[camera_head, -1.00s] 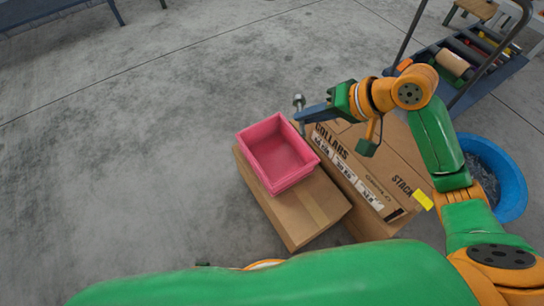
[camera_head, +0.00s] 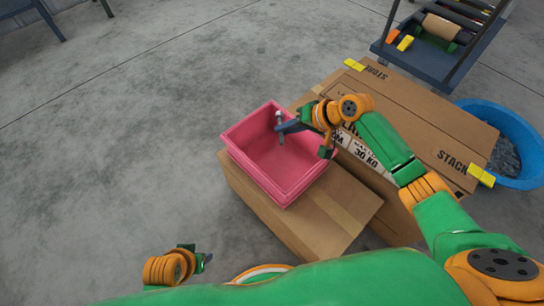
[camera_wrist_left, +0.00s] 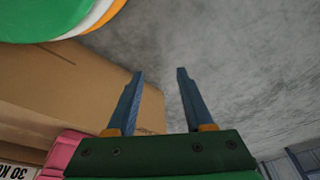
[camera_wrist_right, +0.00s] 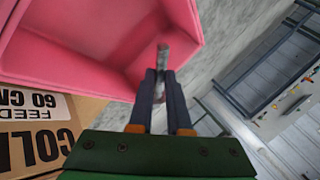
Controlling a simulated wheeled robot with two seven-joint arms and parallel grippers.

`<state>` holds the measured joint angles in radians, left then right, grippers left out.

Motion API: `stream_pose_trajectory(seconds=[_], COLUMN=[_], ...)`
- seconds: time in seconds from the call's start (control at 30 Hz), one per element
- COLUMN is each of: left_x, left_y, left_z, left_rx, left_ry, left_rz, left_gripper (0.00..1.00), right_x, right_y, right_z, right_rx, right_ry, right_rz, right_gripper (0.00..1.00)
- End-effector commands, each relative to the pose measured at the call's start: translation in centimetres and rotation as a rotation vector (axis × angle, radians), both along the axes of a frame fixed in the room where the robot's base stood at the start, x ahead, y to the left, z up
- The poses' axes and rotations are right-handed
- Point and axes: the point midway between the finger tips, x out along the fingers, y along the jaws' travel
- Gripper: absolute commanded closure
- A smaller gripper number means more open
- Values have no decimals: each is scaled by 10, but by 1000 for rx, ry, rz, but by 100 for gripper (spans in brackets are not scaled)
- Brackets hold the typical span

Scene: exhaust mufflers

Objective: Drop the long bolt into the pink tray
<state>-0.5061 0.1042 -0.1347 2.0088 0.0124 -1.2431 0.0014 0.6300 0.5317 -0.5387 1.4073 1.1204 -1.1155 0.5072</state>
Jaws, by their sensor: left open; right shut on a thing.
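The pink tray (camera_head: 250,152) stands on a cardboard box, and its inside looks empty in the head view. My right gripper (camera_head: 281,127) is shut on the long bolt (camera_head: 279,116), a grey metal bolt held upright over the tray's opening. The bolt also shows between the fingertips in the right wrist view (camera_wrist_right: 162,58), with the pink tray (camera_wrist_right: 90,50) behind it. My left gripper (camera_head: 207,257) is low at the front left, open and empty; its spread fingers show in the left wrist view (camera_wrist_left: 158,95).
The cardboard box (camera_head: 310,225) under the tray sits beside a larger box marked STACK (camera_head: 430,125). A blue tub (camera_head: 525,135) and a blue cart (camera_head: 430,60) stand to the right. The floor to the left is clear.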

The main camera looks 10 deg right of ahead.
Motion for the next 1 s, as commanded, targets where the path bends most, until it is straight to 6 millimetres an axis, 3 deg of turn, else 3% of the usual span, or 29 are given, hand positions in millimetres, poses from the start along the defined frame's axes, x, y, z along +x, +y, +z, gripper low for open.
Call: stream_pose_trajectory(seconds=[0.13, 1.0], left_x=[4, 131], left_y=[-2, -41], left_z=[25, 162], left_rx=[-8, -164], left_ry=[-38, -907], left_rz=[-1, -57], left_gripper=[48, 48], right_x=[0, 0], right_y=[0, 0], right_z=[-15, -41], right_rx=[0, 0], right_ry=[-1, 0], right_rz=[0, 0], right_gripper=[100, 100])
